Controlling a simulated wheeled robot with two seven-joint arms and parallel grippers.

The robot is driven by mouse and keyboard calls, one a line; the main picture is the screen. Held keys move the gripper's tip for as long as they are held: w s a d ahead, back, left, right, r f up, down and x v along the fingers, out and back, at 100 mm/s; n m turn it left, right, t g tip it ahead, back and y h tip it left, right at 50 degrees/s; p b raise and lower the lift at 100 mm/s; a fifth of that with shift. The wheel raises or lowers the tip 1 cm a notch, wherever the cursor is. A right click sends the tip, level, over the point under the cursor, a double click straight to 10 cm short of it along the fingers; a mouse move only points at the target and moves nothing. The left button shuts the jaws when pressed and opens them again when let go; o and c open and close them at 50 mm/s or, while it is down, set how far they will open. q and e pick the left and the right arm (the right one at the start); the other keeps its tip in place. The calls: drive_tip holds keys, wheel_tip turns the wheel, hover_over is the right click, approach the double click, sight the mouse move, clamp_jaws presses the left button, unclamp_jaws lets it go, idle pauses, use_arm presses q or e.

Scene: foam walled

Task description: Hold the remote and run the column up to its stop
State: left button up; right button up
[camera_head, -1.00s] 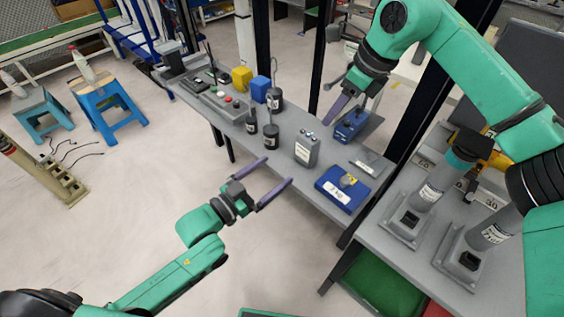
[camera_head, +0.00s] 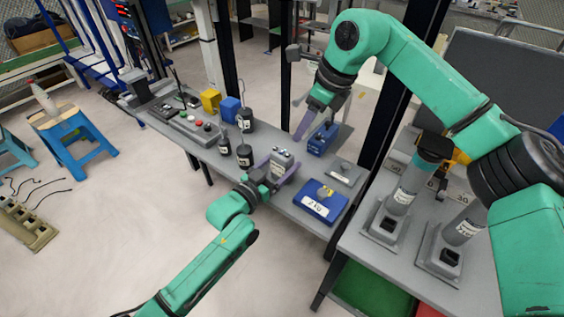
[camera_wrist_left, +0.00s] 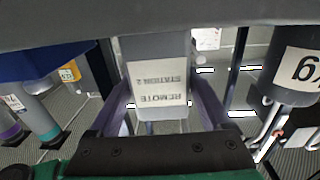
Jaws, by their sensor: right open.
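The remote (camera_head: 284,158) is a grey box with buttons on top, upright on the grey bench. In the left wrist view its label reads REMOTE STATION 2 (camera_wrist_left: 157,84). My left gripper (camera_head: 273,168) has its purple fingers on either side of the remote; they look spread, and I cannot tell whether they touch it. My right gripper (camera_head: 312,122) is open and empty above the bench, near a blue device (camera_head: 323,138). Two grey cylinders on square bases (camera_head: 400,195) (camera_head: 463,230) stand on the right-hand table; I cannot tell whether either is the column.
Black weights (camera_head: 245,155) stand left of the remote. A blue scale (camera_head: 320,204) lies to its right, with a grey plate (camera_head: 345,172) behind. A control box with buttons (camera_head: 195,127) is farther left. Dark posts rise behind the bench.

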use_arm(q)
drive_tip(key=c, duration=0.9)
use_arm(e)
clamp_jaws()
idle(0.8)
